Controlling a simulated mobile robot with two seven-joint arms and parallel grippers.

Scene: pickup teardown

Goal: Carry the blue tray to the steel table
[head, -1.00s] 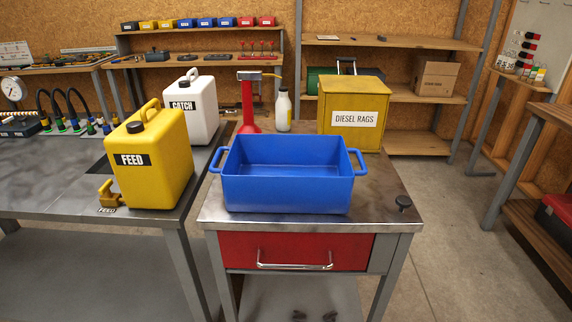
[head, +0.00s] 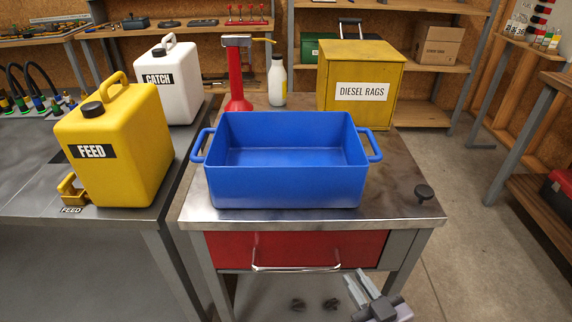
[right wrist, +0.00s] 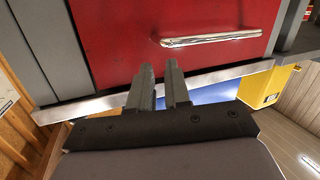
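The blue tray (head: 283,187) is empty and stands upright on the metal-topped bench (head: 400,217) with the red drawer. It has a looped handle at its left and right ends. A grey metal table (head: 25,180) stands to the left. My right gripper (head: 356,279) is low in front of the bench, below and right of the tray, touching nothing that I can see. In the right wrist view its two fingers (right wrist: 160,70) are apart and empty, with a strip of the blue tray (right wrist: 215,93) behind them. My left gripper is out of view.
A yellow FEED can (head: 120,150) and a white CATCH can (head: 180,90) stand on the left table. Behind the tray are a red pump (head: 237,85), a white bottle (head: 277,82) and a DIESEL RAGS box (head: 360,75).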

